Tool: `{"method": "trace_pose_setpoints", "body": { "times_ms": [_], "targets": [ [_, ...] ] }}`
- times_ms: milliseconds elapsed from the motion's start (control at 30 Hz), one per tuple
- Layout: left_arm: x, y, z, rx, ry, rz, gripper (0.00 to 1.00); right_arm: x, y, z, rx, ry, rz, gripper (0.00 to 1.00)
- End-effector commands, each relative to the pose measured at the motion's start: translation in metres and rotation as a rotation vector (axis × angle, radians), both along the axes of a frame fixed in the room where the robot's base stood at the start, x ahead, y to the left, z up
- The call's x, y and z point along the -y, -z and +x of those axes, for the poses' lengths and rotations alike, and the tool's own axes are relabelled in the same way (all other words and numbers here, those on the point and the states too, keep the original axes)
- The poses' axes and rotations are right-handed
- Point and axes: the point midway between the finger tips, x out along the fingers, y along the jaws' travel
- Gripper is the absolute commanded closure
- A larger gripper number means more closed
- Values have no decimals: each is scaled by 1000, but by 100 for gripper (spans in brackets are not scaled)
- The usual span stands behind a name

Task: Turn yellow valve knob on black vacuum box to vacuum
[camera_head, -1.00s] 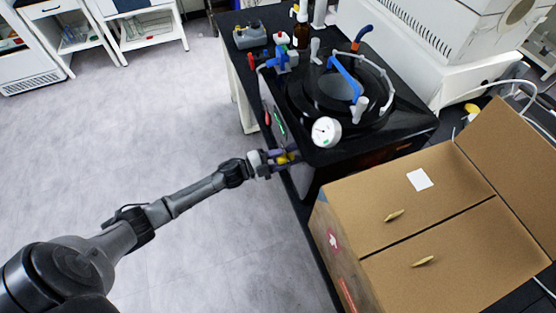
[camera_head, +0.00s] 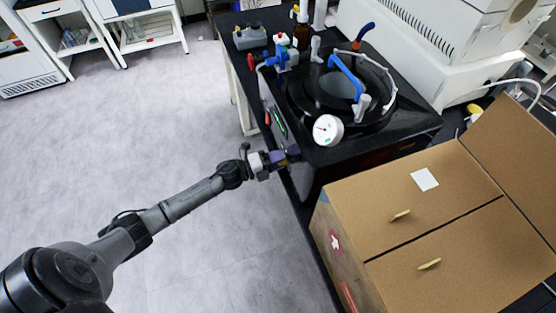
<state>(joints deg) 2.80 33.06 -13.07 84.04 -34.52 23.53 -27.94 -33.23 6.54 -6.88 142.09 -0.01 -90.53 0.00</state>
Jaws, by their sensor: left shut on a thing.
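The black vacuum box (camera_head: 412,122) stands on the dark bench, with a round glass-topped opening, hoses and a white gauge (camera_head: 327,130) on its top. My left gripper (camera_head: 287,156) is at the lower left side face of the box, below and left of the gauge. It is shut on the valve knob at that face. The knob's yellow is almost wholly hidden behind the fingers, so its pointing direction cannot be told. My right gripper is not in view.
A large cardboard box (camera_head: 415,215) stands close to the right of my left gripper. A white machine (camera_head: 420,60) is behind the black box. Blue valves (camera_head: 283,55) and bottles stand at the bench's far left. The floor (camera_head: 130,160) at left is clear.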

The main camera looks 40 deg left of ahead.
Motion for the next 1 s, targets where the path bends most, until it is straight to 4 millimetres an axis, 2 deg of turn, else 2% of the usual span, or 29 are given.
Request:
{"method": "trace_pose_setpoints", "body": {
  "times_ms": [467, 500, 700, 733, 1000],
  "targets": [
    [0, -1, 0, 7, 0, 10, 84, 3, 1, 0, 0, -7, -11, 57],
    [0, -1, 0, 7, 0, 10, 57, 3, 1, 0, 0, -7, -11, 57],
    [0, 0, 0, 5, 0, 10, 37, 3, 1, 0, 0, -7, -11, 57],
    [0, 0, 0, 5, 0, 10, 35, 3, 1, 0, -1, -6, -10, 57],
    [-1, 0, -1, 5, 0, 9, 35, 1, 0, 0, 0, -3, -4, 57]
  ]
}}
